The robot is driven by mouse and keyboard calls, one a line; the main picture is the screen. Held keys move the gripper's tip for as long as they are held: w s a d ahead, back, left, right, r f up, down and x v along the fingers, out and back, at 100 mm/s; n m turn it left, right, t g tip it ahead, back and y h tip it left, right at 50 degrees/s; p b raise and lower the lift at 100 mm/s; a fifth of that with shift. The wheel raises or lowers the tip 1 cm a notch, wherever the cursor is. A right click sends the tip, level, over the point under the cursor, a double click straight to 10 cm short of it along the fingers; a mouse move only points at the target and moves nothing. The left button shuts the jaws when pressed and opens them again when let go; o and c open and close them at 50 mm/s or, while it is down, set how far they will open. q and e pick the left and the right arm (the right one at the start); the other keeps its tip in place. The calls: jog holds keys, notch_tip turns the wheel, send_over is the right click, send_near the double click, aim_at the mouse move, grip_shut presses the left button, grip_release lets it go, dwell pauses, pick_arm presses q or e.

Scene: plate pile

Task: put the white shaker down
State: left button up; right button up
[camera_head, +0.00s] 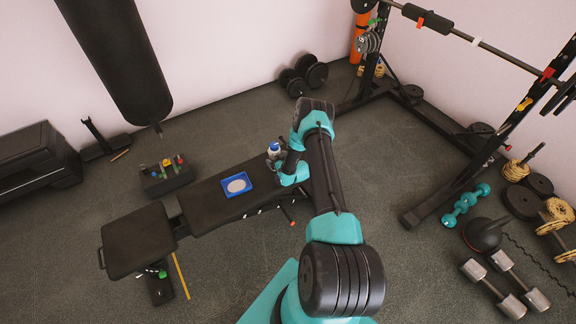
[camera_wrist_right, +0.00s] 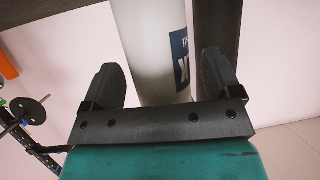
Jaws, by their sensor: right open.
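The white shaker (camera_head: 273,148) has a blue top and stands upright at the far end of the black bench (camera_head: 207,205). In the right wrist view its white body with a dark blue label (camera_wrist_right: 152,45) fills the space between the fingers. My right gripper (camera_head: 279,157) is open, with one finger on each side of the shaker; it also shows in the wrist view (camera_wrist_right: 160,80). Contact with the fingers cannot be told. The shaker's base is partly hidden by my gripper. My left gripper is not in view.
A blue tray (camera_head: 249,188) with a pale round inside lies on the bench beside the shaker. A black caddy (camera_head: 166,180) with coloured items is left of the bench. A punching bag (camera_head: 118,55) hangs at upper left. Dumbbells (camera_head: 466,204) and a rack stand right.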

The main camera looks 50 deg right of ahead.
jog(key=v, duration=1.7)
jog(key=shift+w+a, duration=0.1)
jog(key=w+a+r+g+y, duration=0.1)
jog(key=w+a+g+y, duration=0.1)
jog(key=a, duration=0.8)
jog(key=w+a+r+g+y, duration=0.1)
jog(key=w+a+g+y, duration=0.2)
jog(key=a, duration=0.6)
jog(key=s+a+r+g+y, duration=0.1)
jog(key=s+a+r+g, duration=0.2)
jog(key=a, duration=0.6)
jog(key=s+a+r+g, duration=0.3)
jog(key=s+a, duration=0.4)
jog(key=a, duration=0.3)
jog(key=shift+r+n+g+y, duration=0.35)
jog(key=shift+n+g+y, duration=0.05)
jog(key=shift+g, duration=0.2)
jog(key=shift+s, duration=0.1)
